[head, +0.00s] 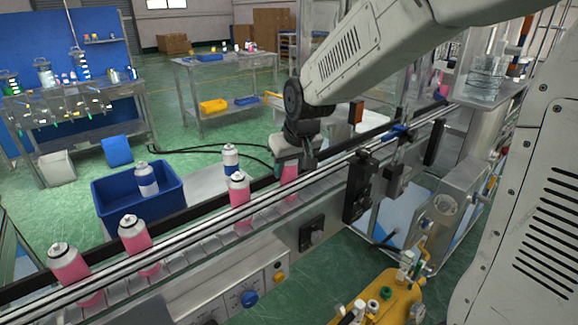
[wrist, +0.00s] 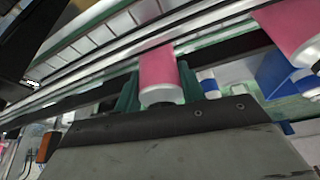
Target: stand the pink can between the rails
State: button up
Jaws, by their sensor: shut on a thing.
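The pink can (head: 289,173) is upright under my gripper (head: 292,160) at the conveyor, its top hidden by the gripper. In the wrist view the pink can (wrist: 158,67) sits between the two green fingers of my gripper (wrist: 158,88), which is shut on it. The rails (head: 205,223) run diagonally along the conveyor.
Several other pink cans stand along the conveyor, the nearest (head: 239,188) just left of mine. A white-and-blue can (head: 231,157) stands behind the rail. A blue bin (head: 118,215) holds another such can. Metal brackets and posts (head: 360,185) stand right of my gripper.

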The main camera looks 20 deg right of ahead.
jog(key=shift+s+f, duration=0.25)
jog(key=shift+f, duration=0.3)
jog(key=o, duration=1)
jog(key=shift+w+f, duration=0.1)
jog(key=shift+w, duration=0.1)
jog(key=shift+o, duration=0.3)
jog(key=shift+r, duration=0.25)
jog(key=shift+r, duration=0.3)
jog(key=v, duration=0.7)
jog(key=shift+s, duration=0.2)
